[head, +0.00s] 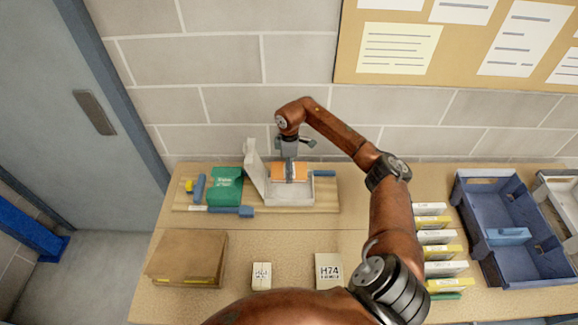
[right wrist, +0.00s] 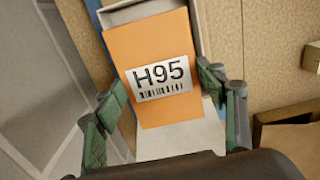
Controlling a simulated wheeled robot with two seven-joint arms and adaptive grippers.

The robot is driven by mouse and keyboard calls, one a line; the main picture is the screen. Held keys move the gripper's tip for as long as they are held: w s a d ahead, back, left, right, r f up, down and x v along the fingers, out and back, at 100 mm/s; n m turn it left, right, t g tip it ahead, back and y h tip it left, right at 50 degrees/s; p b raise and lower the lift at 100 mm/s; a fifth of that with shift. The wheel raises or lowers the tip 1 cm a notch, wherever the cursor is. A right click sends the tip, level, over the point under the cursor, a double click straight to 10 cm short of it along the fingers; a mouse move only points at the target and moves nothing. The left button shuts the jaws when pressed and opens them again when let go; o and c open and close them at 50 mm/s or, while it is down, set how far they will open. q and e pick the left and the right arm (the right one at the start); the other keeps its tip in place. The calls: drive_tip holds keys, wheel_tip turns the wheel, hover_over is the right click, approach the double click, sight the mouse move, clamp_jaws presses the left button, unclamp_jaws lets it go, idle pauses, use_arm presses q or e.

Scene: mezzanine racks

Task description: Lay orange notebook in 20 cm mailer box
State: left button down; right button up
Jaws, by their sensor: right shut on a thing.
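The orange notebook (head: 289,170) is between the fingers of my right gripper (head: 290,158), which is shut on it. In the right wrist view the notebook (right wrist: 162,45) shows a white H95 barcode label, with a finger of my right gripper (right wrist: 165,98) at each side. The open white mailer box (head: 290,195) is under the notebook, its lid (head: 256,170) raised on the left. The notebook is over the box's opening; I cannot tell whether it touches the box floor. White box parts (right wrist: 185,140) show around the notebook in the wrist view. My left gripper is not in view.
A green package (head: 226,185) and blue tools (head: 232,211) lie left of the box on the wooden board (head: 320,200). A brown carton (head: 187,258) and H74 block (head: 328,270) are nearer. Labelled boxes (head: 436,237) and a blue crate (head: 480,250) stand right.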

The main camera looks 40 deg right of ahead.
drive_tip(key=shift+f+b, duration=2)
drive_tip(key=shift+f, duration=3.55)
drive_tip(key=o, duration=1.3)
wheel_tip(320, 180, up, 12)
drive_tip(key=shift+f, duration=0.2)
drive_tip(key=shift+r, duration=0.2)
